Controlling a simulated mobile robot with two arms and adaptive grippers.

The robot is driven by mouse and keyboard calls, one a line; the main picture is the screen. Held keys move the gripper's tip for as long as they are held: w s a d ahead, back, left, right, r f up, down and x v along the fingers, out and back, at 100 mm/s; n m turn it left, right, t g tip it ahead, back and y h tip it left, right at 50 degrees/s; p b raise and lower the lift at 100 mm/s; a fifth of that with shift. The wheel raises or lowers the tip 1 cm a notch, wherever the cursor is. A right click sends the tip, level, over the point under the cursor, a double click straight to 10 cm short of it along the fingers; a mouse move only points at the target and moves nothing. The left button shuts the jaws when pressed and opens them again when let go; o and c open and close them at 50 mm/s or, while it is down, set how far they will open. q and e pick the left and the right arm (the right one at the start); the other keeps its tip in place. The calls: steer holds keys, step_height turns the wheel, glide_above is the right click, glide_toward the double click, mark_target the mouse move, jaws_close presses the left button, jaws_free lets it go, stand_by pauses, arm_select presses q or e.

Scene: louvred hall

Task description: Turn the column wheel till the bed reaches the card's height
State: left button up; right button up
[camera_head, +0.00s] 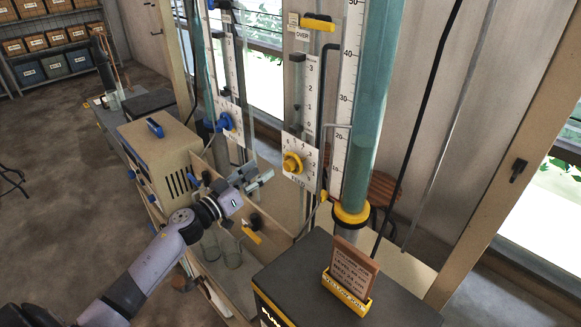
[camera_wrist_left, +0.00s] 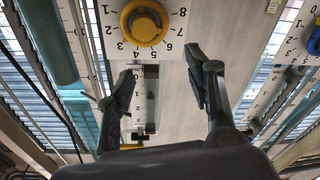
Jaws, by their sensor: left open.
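The yellow column wheel (camera_head: 292,163) sits on a white numbered dial plate left of the near column. In the left wrist view the wheel (camera_wrist_left: 146,26) is at the top, beyond the fingertips. My left gripper (camera_head: 261,180) is open and empty, below and left of the wheel, apart from it. Its two spread fingers also show in the left wrist view (camera_wrist_left: 160,68). The near glass column (camera_head: 372,110) holds teal material, darker in its lower part, beside a white height scale (camera_head: 346,98). A brown card (camera_head: 353,266) stands in a yellow holder; its small writing is not surely legible. My right gripper is not in view.
A second column with a blue wheel (camera_head: 226,121) stands to the left. Glass jars (camera_head: 231,252) stand below my left gripper. A beige box (camera_head: 160,145) is left of it. A dark pump box (camera_head: 385,300) carries the card holder. A bent grey tube (camera_head: 325,150) runs right of the yellow wheel.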

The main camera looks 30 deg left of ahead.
mark_target(286, 165)
arm_select(q)
steer(key=w+d+m+b, duration=0.1)
steer(key=w, duration=0.1)
steer(key=w+d+f+m+g, duration=0.1)
steer(key=w, duration=0.1)
steer(key=w+d+f+m+b, duration=0.1)
steer(key=w+d+m, duration=0.1)
steer(key=w, duration=0.1)
steer(key=shift+w+d+h+b, duration=0.1)
steer(key=shift+h+b, duration=0.25)
steer(key=shift+h, duration=0.05)
steer(key=shift+w+d+r+p, duration=0.1)
steer(key=shift+w+r+p, duration=0.05)
steer(key=shift+w+p, duration=0.15)
steer(key=shift+r, duration=0.1)
steer(key=shift+w+r, duration=0.1)
